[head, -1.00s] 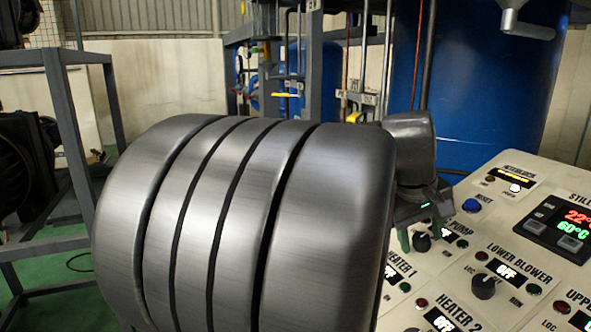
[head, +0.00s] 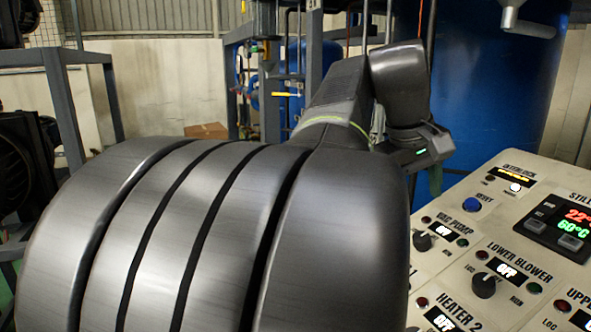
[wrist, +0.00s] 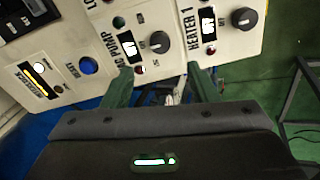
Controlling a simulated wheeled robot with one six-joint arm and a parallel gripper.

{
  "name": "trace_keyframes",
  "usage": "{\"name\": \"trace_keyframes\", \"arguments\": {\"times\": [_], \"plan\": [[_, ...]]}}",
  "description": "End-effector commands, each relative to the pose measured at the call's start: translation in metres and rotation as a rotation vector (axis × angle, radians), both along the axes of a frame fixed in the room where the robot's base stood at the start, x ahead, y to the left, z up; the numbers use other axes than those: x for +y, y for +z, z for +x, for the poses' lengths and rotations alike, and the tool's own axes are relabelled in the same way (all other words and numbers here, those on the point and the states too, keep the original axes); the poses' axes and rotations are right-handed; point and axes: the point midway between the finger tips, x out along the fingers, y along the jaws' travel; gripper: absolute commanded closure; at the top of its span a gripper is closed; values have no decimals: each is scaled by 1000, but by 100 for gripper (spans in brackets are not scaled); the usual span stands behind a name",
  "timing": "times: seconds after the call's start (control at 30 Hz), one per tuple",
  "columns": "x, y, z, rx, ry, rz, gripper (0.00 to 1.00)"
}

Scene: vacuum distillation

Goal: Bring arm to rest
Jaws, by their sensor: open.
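My gripper (wrist: 160,88) shows in the wrist view with its two green fingers spread apart and nothing between them. Beyond the fingers lie the edge of the control panel (wrist: 155,60) and the floor. In the head view my arm fills the lower left and centre, and my gripper (head: 436,178) hangs off the panel's left edge, its fingers partly hidden behind the arm and wrist. The panel (head: 462,262) carries the vac pump knob (head: 422,240), the lower blower knob (head: 484,286) and a blue reset button (head: 471,205). My gripper touches none of them.
A large blue tank (head: 500,90) stands behind the panel. A grey metal frame (head: 62,100) with dark equipment is at the left. A cardboard box (head: 206,131) lies on the floor at the back. Pipes and valves stand behind my arm.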

Motion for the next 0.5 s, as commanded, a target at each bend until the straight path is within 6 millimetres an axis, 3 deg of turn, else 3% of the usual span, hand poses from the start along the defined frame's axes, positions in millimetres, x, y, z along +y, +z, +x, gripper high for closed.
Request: {"name": "trace_keyframes", "arguments": {"times": [0.5], "plan": [[-32, -100, 17, 5, -2, 2, 47]]}}
